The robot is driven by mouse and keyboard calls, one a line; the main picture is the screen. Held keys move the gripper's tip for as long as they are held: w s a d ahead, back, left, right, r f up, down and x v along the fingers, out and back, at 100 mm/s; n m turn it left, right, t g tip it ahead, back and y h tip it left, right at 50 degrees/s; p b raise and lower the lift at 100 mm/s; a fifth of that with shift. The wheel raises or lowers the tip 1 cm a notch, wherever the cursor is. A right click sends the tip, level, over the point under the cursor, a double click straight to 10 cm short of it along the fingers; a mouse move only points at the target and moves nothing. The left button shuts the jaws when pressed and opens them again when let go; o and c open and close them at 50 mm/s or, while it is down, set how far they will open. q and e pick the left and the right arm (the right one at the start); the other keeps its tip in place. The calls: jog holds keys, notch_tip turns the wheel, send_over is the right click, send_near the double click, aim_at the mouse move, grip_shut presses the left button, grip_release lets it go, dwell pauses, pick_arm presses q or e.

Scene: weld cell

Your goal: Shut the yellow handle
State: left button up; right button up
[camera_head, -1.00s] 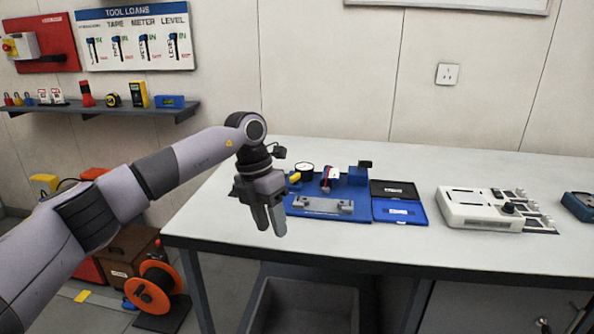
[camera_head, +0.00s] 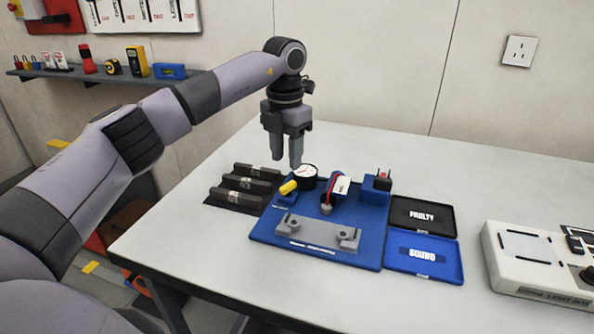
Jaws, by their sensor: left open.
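The yellow handle (camera_head: 289,187) sits at the left of the blue base plate (camera_head: 262,232), on a small blue block beside a round white-faced gauge (camera_head: 309,171). A blue fitting with a red lever and a white tag (camera_head: 341,185) stands to the gauge's right. A grey metal bar fixture (camera_head: 318,238) lies at the plate's front. My left gripper (camera_head: 289,163) is open and empty, pointing down. Its fingertips appear just above the yellow handle and left of the gauge; I cannot tell the exact height. My right gripper is not in view.
A dark slotted rack (camera_head: 238,199) is left of the plate. A black FAULTY tray (camera_head: 423,232) and a blue SOUND tray (camera_head: 440,274) lie to its right, then a white light box (camera_head: 541,284). The table (camera_head: 400,312) is bare at the front and back.

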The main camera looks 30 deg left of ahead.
aim_at(286, 185)
pick_arm(q)
notch_tip(286, 185, down, 7)
jog(key=shift+s+r, duration=0.1)
jog(key=shift+s, duration=0.05)
jog(key=shift+c, duration=0.3)
grip_shut()
